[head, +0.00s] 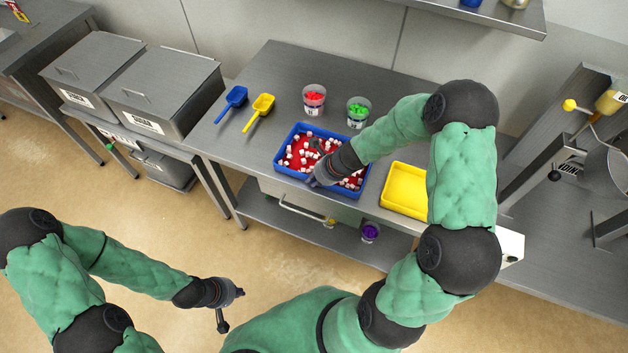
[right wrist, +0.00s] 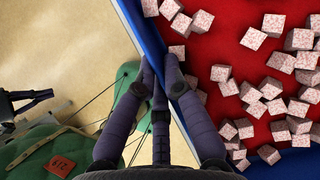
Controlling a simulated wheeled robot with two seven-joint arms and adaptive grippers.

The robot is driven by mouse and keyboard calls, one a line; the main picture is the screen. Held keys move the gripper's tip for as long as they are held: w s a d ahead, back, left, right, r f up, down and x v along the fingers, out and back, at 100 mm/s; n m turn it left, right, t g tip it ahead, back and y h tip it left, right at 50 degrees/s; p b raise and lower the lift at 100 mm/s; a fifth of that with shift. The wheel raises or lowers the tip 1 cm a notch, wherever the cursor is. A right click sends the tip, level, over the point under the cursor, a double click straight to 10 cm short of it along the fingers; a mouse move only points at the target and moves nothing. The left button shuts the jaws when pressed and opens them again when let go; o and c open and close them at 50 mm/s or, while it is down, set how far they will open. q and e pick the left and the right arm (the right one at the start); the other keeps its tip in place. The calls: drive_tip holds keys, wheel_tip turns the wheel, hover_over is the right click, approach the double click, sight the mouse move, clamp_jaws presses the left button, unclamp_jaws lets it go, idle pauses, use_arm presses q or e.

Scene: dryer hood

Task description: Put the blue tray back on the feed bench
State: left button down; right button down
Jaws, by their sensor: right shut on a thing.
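The blue tray (head: 289,172), with a red bottom and many pale speckled cubes, is at the front edge of the steel bench (head: 245,165). My right gripper (head: 313,181) is shut on its front rim. In the right wrist view, the fingers (right wrist: 160,80) pinch the blue wall (right wrist: 150,38), with cubes on one side and floor on the other. I cannot tell whether the tray rests on the bench or is slightly raised. My left gripper (head: 235,301) is empty over the floor, away from the bench, and its fingers look spread.
A blue scoop (head: 236,98), a yellow scoop (head: 262,107), a cup of red pieces (head: 314,96) and a cup of green pieces (head: 358,110) stand behind the tray. A yellow tray (head: 402,190) is to its right, partly behind my arm. Grey lidded bins (head: 160,88) stand left.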

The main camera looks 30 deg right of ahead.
drive_tip(key=c, duration=1.8)
unclamp_jaws()
drive_tip(key=shift+f, duration=0.15)
drive_tip(key=o, duration=0.5)
drive_tip(key=shift+c, duration=0.2)
drive_tip(key=shift+r, duration=0.25)
drive_tip(key=p+v, duration=0.5)
drive_tip(key=v, duration=0.6)
drive_tip(key=s+a+f+n+g, duration=0.2)
drive_tip(key=s+a+f+n, duration=0.5)
drive_tip(key=n, duration=0.5)
drive_tip(key=s+a+f+n+g, duration=0.2)
drive_tip(key=s+a+f+n, duration=0.5)
drive_tip(key=a+f+n, duration=0.3)
drive_tip(key=a+n, duration=0.1)
drive_tip(key=n, duration=0.2)
drive_tip(key=shift+a+f+n, duration=0.15)
drive_tip(key=shift+a+n, duration=0.15)
drive_tip(key=shift+a, duration=0.05)
